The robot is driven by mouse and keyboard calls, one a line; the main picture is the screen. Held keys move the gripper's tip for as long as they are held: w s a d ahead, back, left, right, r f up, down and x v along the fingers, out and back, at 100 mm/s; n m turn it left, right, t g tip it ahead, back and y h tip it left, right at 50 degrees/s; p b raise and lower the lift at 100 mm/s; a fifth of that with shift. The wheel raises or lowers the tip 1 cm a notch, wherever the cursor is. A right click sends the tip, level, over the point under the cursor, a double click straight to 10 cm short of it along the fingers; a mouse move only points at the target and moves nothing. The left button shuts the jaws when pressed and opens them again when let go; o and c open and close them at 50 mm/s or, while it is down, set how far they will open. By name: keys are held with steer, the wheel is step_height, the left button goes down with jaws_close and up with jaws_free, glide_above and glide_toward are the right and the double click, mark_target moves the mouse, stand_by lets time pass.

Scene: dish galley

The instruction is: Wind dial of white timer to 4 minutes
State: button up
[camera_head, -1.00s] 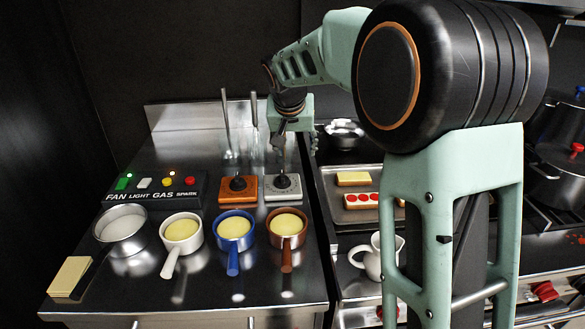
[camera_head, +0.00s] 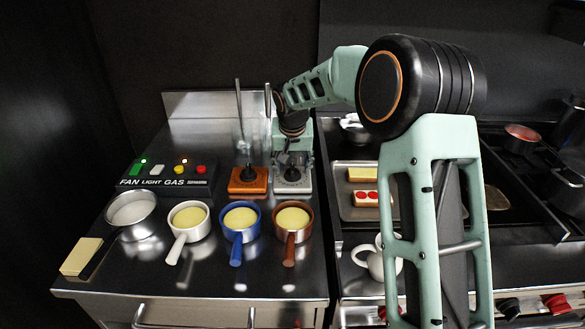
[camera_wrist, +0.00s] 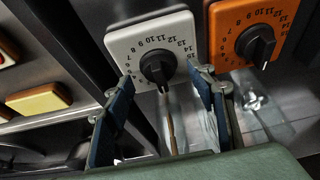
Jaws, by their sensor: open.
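The white timer (camera_wrist: 121,42) is a square plate with printed numbers and a round black dial (camera_wrist: 157,67) in its middle. In the wrist view, the dial's light mark points to the lower edge of the picture; the number there cannot be read. My gripper (camera_wrist: 160,77) is open, with one finger on either side of the dial; contact cannot be told. In the head view, my gripper (camera_head: 290,167) is down at the white timer (camera_head: 293,188) and partly hides it.
An orange timer (camera_head: 248,188) stands close on the left of the white one. Several pans stand in front, including a blue pan (camera_head: 239,236) and a brown pan (camera_head: 291,238). A black switch box (camera_head: 165,180) is at left. A tray (camera_head: 345,206) lies to the right.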

steer(key=shift+w+f, duration=0.3)
steer(key=shift+f, duration=0.35)
steer(key=c, duration=1.2)
steer(key=shift+b, duration=0.3)
steer(key=m+b, duration=0.1)
steer(key=m+h+b, duration=0.1)
steer(key=m, duration=0.1)
steer(key=shift+a+f, duration=0.15)
steer(key=shift+a, duration=0.05)
steer(key=m, duration=0.2)
steer(key=m+h, duration=0.1)
steer(key=shift+r+m+g+h, duration=0.2)
steer(key=shift+m+g+h, duration=0.1)
steer(key=shift+m, duration=0.1)
steer(key=m+g+h+p, duration=0.1)
steer(key=m+p, duration=0.1)
steer(key=m, duration=0.2)
steer(key=shift+w+a+r+p, duration=0.1)
steer(key=shift+p, duration=0.25)
steer(key=shift+m+g+h+p, duration=0.3)
steer(key=shift+m+g+p, duration=0.4)
steer(key=shift+m+p, duration=0.7)
steer(key=shift+f+m, duration=0.2)
steer(key=shift+m, duration=0.2)
